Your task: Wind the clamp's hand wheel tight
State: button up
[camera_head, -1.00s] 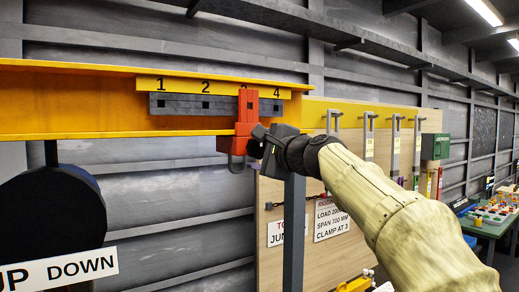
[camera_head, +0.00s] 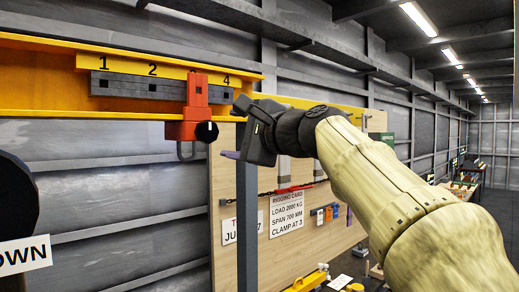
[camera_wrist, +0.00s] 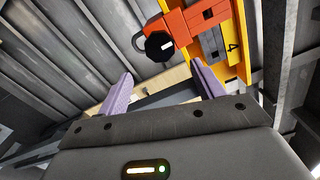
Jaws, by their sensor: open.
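The red clamp (camera_head: 195,106) hangs on the yellow beam (camera_head: 60,89) between the marks 2 and 4, covering the mark between them. Its hand wheel (camera_head: 207,131) is a black knob with a white mark, at the clamp's lower right. A grey shackle hangs below the clamp. In the wrist view the hand wheel (camera_wrist: 160,46) shows ahead of the fingers, with the red clamp (camera_wrist: 192,22) behind it. My gripper (camera_wrist: 162,87) is open and empty, its two purple fingers apart. In the head view it stands right of the wheel, with a gap between them.
A grey post (camera_head: 247,215) stands below my gripper. A wooden board (camera_head: 300,240) behind carries a rigging card (camera_head: 287,213) reading "clamp at 3", and hanging tools. A black round thing (camera_head: 15,210) stands at the left, by a sign ending in "DOWN" (camera_head: 25,256).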

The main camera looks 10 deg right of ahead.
jog(key=b+v, duration=0.2)
jog(key=v, duration=0.5)
